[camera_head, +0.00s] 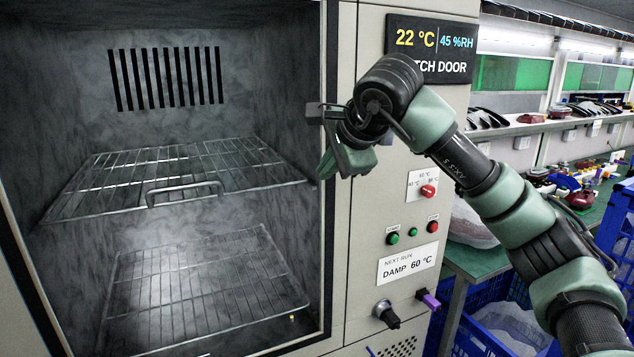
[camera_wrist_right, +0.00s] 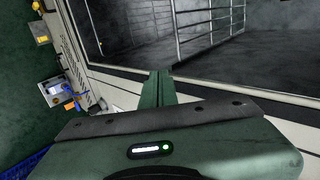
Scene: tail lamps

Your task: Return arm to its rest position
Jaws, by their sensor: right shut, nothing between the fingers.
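My right arm reaches in from the lower right of the head view. Its gripper (camera_head: 328,166) is in front of the chamber opening's right edge, by the front panel of the test chamber (camera_head: 345,255). The fingers are together and empty. In the right wrist view the closed fingertips (camera_wrist_right: 158,82) point toward the chamber's pale frame and the dark interior. I cannot tell whether they touch the frame. My left gripper does not show in either view.
The open chamber holds an upper wire rack (camera_head: 185,180) with a handle and a lower wire rack (camera_head: 205,290), both bare. The panel carries a red knob (camera_head: 427,191), buttons and a black knob (camera_head: 386,313). Blue crates (camera_head: 500,325) and a green workbench (camera_head: 475,258) stand at right.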

